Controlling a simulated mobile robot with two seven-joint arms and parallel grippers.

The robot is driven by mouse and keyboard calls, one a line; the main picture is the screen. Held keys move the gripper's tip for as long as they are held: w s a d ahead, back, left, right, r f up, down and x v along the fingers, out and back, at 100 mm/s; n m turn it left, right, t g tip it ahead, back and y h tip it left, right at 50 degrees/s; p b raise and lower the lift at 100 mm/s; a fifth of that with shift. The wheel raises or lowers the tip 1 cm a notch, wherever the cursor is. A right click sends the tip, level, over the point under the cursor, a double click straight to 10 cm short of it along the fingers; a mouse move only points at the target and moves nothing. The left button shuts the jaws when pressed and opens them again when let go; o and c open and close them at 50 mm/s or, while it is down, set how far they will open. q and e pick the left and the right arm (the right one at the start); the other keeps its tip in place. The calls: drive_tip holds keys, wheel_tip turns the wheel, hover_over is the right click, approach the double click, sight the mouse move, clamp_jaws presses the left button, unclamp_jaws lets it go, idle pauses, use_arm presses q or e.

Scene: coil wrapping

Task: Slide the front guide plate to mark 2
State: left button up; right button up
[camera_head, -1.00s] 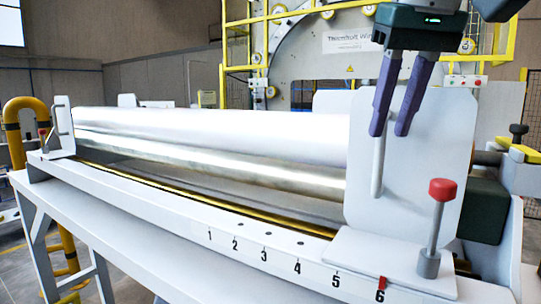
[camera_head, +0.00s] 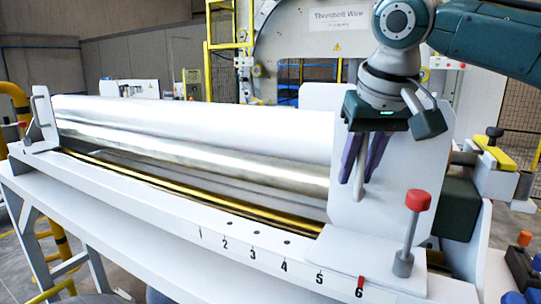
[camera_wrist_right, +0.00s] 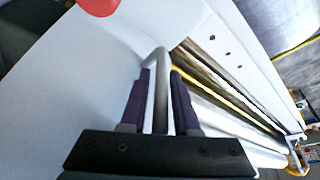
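The front guide plate (camera_head: 400,185) is a white upright plate on a foot at the right end of the bench. Its red pointer (camera_head: 360,286) is at mark 6; mark 2 (camera_head: 225,243) is farther left on the numbered front rail. A grey bar handle (camera_wrist_right: 161,90) stands on the plate's face. My right gripper (camera_head: 361,178) points down at the handle. In the right wrist view its purple fingers (camera_wrist_right: 160,78) are on either side of the handle, apart, with gaps visible. A red-knobbed pin (camera_head: 411,235) stands on the plate's foot. My left gripper is out of view.
A long shiny roller (camera_head: 200,155) lies behind the rail. Another upright end plate (camera_head: 41,118) stands at the far left. The rail top between marks 1 and 5 is clear, with several small holes (camera_head: 257,236).

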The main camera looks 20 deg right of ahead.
drive_tip(key=shift+c, duration=0.2)
clamp_jaws()
idle(1.1)
